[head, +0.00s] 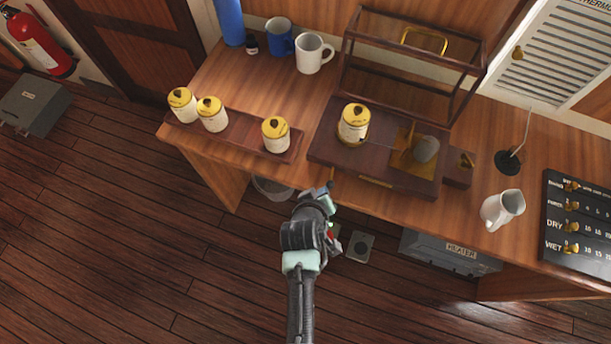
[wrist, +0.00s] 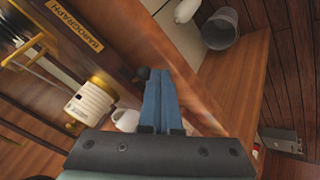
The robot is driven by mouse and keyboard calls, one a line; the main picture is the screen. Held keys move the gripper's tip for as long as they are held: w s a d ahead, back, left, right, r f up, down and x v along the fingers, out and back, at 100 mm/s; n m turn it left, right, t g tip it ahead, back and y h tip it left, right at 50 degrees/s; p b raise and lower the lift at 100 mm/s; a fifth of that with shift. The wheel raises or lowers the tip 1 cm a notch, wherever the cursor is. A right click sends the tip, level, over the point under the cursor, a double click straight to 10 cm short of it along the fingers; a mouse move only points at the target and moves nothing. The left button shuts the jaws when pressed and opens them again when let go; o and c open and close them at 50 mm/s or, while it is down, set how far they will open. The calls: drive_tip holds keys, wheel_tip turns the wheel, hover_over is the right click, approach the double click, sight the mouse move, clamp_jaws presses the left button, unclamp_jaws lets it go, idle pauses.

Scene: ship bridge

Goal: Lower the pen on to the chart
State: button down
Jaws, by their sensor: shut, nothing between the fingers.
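The barograph stands on the desk, its dark wooden base (head: 325,146) carrying a chart drum (head: 354,125) with a yellow top. A brass plate and grey capsule (head: 426,149) sit right of the drum. My gripper (head: 330,186) is at the base's front left, beyond the desk edge. In the wrist view its blue fingers (wrist: 160,85) are together and empty, beside a small dark knob (wrist: 142,73).
A framed case (head: 410,60) stands behind the base. A tray (head: 242,137) with several yellow-topped drums lies left. Mugs (head: 313,53) stand behind, a white jug (head: 502,208) right. A bin (wrist: 219,30) is below the desk.

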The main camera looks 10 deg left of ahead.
drive_tip(key=shift+d, duration=0.1)
drive_tip(key=shift+w+a+b, duration=0.4)
drive_tip(key=shift+w+a, duration=0.15)
drive_tip(key=shift+a, duration=0.1)
idle(0.3)
